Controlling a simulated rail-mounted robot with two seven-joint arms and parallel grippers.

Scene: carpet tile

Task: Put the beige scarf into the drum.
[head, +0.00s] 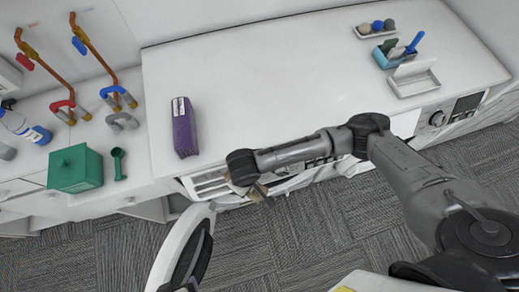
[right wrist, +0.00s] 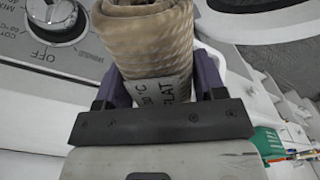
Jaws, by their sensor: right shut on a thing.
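The beige scarf (right wrist: 150,40) is rolled up, with a printed label, and sits between the fingers of my right gripper (right wrist: 160,92), which is shut on it. In the head view the right gripper (head: 253,189) is just off the counter's front edge, and little of the scarf shows there. The open white washer door (head: 180,245) with dark glass stands in front, to the lower left of that gripper. The drum is hidden below the counter in the head view. In the right wrist view a curved white rim around a dark area shows at the upper right; I cannot tell whether it is door or drum. My left gripper is not in view.
A purple box (head: 184,128) stands on the white counter (head: 260,75). A green box (head: 76,168) and a green scoop (head: 118,164) stand at left, below the taps. Trays and a blue holder (head: 390,55) sit at right. The counter's middle is clear. A washer dial (right wrist: 52,18) is close by.

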